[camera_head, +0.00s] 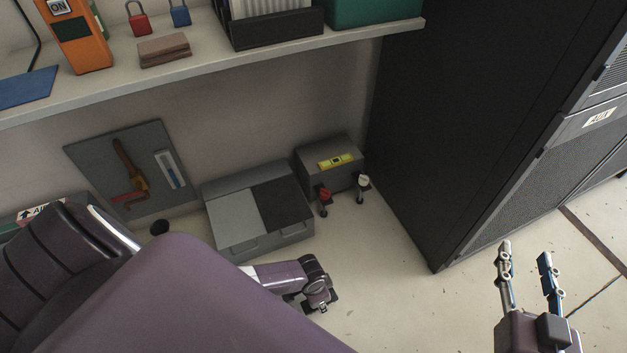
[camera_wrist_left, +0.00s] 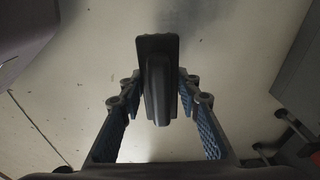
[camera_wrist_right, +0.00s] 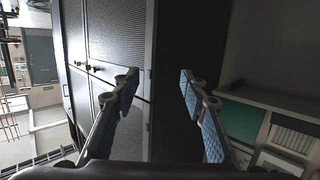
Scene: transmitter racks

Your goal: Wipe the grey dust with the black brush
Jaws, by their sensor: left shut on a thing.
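The black brush (camera_wrist_left: 157,75) shows in the left wrist view. My left gripper (camera_wrist_left: 160,92) is shut on its handle from both sides, over the pale surface. In the head view my left arm hides most of that gripper and the brush. A faint grey smudge (camera_wrist_left: 188,32), perhaps the dust, lies on the pale surface beside the brush's top end; small dark specks are scattered around. I cannot tell whether the brush touches the surface. My right gripper (camera_head: 525,255) is open and empty at the lower right; its spread fingers also show in the right wrist view (camera_wrist_right: 157,85).
A grey box with a dark panel (camera_head: 233,222) and a smaller grey box (camera_head: 316,172) with red and white knobs stand against the wall. A loaded shelf (camera_head: 213,58) overhangs them. A tall black cabinet (camera_head: 440,120) stands at right. The pale surface (camera_head: 395,290) before it is clear.

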